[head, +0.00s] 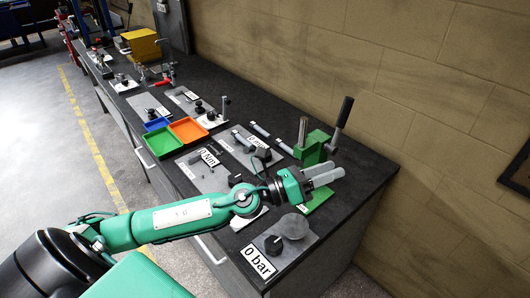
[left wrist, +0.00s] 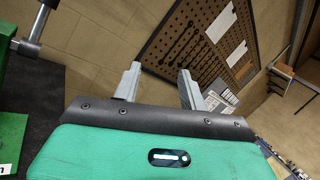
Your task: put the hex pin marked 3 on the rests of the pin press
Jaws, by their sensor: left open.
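The green pin press (head: 312,152) stands near the right end of the bench, with a grey post and a dark lever leaning up to the right. Part of it also shows at the left edge of the left wrist view (left wrist: 12,138). My left gripper (head: 326,175) is open and empty, just in front of the press; its fingers also show in the left wrist view (left wrist: 160,85). The arm hides part of the press, and I cannot make out its rests. Small grey rods (head: 260,129) (head: 284,146) lie left of the press; I cannot read which is marked 3.
Orange (head: 188,130), green (head: 163,142) and blue trays sit left of the rods. A plate with a dark knob and a "0 bar" label (head: 258,262) lies at the near end. A block wall (head: 400,80) runs behind the bench; a pegboard (left wrist: 190,40) hangs beyond my fingers.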

